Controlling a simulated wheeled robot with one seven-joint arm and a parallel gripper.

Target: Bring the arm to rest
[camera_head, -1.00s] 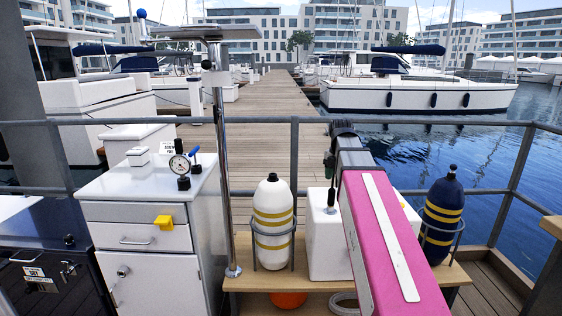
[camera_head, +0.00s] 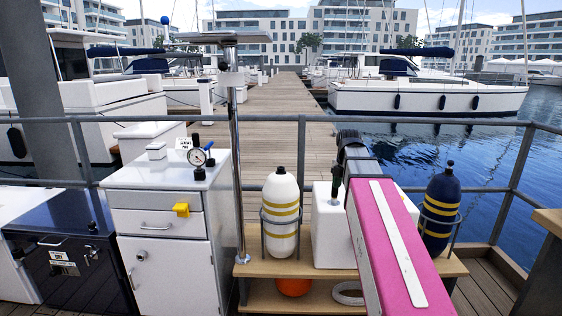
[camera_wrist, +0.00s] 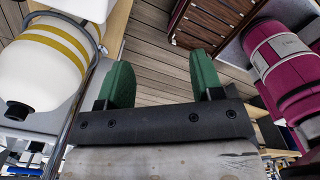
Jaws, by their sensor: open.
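My gripper (camera_wrist: 162,82) shows in the wrist view with two green fingers spread apart and nothing between them. Planks show beyond the fingertips.
A wooden shelf (camera_head: 262,262) holds the banded white tank (camera_head: 281,225) and a dark blue tank (camera_head: 437,215). A white cabinet (camera_head: 165,262) with a gauge (camera_head: 198,157) on top and a dark box (camera_head: 75,262) stand left. A metal pole (camera_head: 234,150) and railing (camera_head: 400,121) are close.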

